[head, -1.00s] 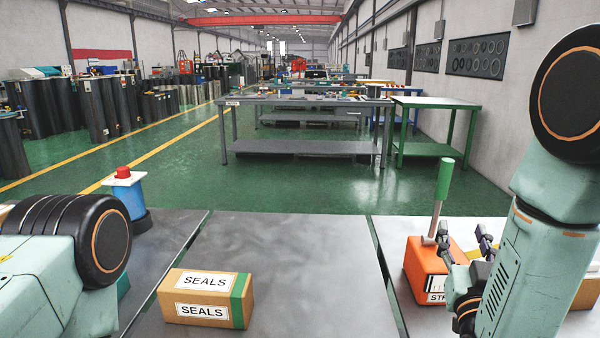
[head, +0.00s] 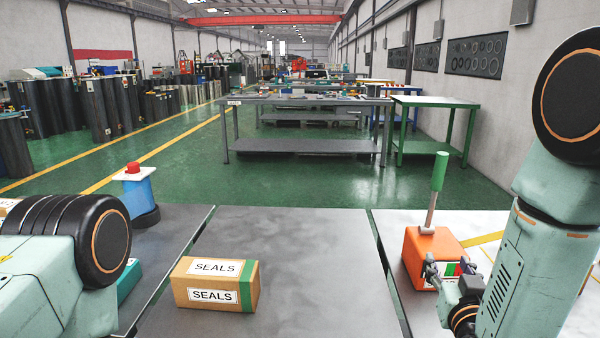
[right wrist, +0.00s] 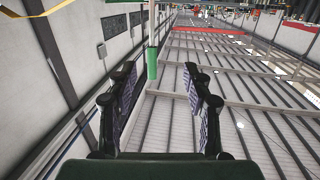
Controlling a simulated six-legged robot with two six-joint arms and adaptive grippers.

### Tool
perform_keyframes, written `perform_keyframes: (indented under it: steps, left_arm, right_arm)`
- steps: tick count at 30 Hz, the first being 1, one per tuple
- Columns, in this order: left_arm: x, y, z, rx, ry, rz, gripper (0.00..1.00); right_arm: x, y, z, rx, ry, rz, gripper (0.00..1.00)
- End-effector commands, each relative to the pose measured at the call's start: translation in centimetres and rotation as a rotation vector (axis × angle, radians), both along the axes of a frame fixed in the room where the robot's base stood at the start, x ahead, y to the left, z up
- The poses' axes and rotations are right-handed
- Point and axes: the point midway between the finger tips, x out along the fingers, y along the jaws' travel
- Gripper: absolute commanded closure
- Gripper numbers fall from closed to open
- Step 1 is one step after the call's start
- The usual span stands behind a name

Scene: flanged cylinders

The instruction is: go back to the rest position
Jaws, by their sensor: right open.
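My right gripper (head: 446,270) is in front of the orange block with the green-topped lever, at the right of the head view. In the right wrist view the same gripper (right wrist: 158,85) has its two fingers well apart with nothing between their tips. The orange block (head: 430,246) stands on the table, its lower front partly hidden by the gripper. Its green handle (head: 440,171) stands upright; it also shows beyond the fingers in the right wrist view (right wrist: 152,64). My left arm shows at the lower left, but its gripper is out of view.
A cardboard SEALS box (head: 215,283) stands on the grey table (head: 300,250). A blue stand with a red button (head: 137,190) is behind my left arm. A pale surface with yellow lines lies at the right. Workbenches (head: 300,146) stand farther off across green floor.

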Motion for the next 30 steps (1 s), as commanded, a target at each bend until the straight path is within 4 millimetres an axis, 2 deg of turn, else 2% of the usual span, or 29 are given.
perform_keyframes:
  steps: [5, 6, 8, 12, 14, 15, 17, 18, 21, 24, 27, 30]
  left_arm:
    - [0.0, 0.0, 0.0, 0.0, 0.0, 0.0, 0.47]
    - [0.0, 0.0, 0.0, 0.0, 0.0, 0.0, 0.47]
    - [0.0, 0.0, 0.0, 0.0, 0.0, 0.0, 0.47]
    - [0.0, 0.0, 0.0, 0.0, 0.0, 0.0, 0.47]
    - [0.0, 0.0, 0.0, 0.0, 0.0, 0.0, 0.47]
    - [0.0, 0.0, 0.0, 0.0, 0.0, 0.0, 0.47]
    - [0.0, 0.0, 0.0, 0.0, 0.0, 0.0, 0.47]
    - [0.0, 0.0, 0.0, 0.0, 0.0, 0.0, 0.47]
    - [0.0, 0.0, 0.0, 0.0, 0.0, 0.0, 0.47]
    - [0.0, 0.0, 0.0, 0.0, 0.0, 0.0, 0.47]
    - [0.0, 0.0, 0.0, 0.0, 0.0, 0.0, 0.47]
    - [0.0, 0.0, 0.0, 0.0, 0.0, 0.0, 0.47]
  right_arm:
    - [-2.9, 1.1, -7.2, 0.045, 0.28, 0.041, 0.5]
    - [-4.2, 1.4, -9.4, 0.057, 0.364, 0.052, 0.5]
    - [-6.4, 1.9, -12.5, 0.074, 0.489, 0.068, 0.5]
    - [-13.0, 3.0, -19.0, 0.108, 0.782, 0.101, 0.5]
    - [-16.2, 3.5, -21.3, 0.122, 0.903, 0.114, 0.5]
    - [-18.5, 3.7, -22.7, 0.131, 0.982, 0.122, 0.5]
    - [-22.0, 4.0, -24.5, 0.143, 1.098, 0.132, 0.5]
    - [-24.4, 4.3, -25.5, 0.151, 1.173, 0.139, 0.5]
    - [-29.8, 4.6, -27.4, 0.166, 1.33, 0.15, 0.5]
    - [-33.9, 4.8, -28.6, 0.176, 1.428, 0.156, 0.5]
    - [-35.9, 4.8, -29.3, 0.181, 1.473, 0.151, 0.5]
    - [-36.7, 4.8, -29.6, 0.183, 1.49, 0.149, 0.5]
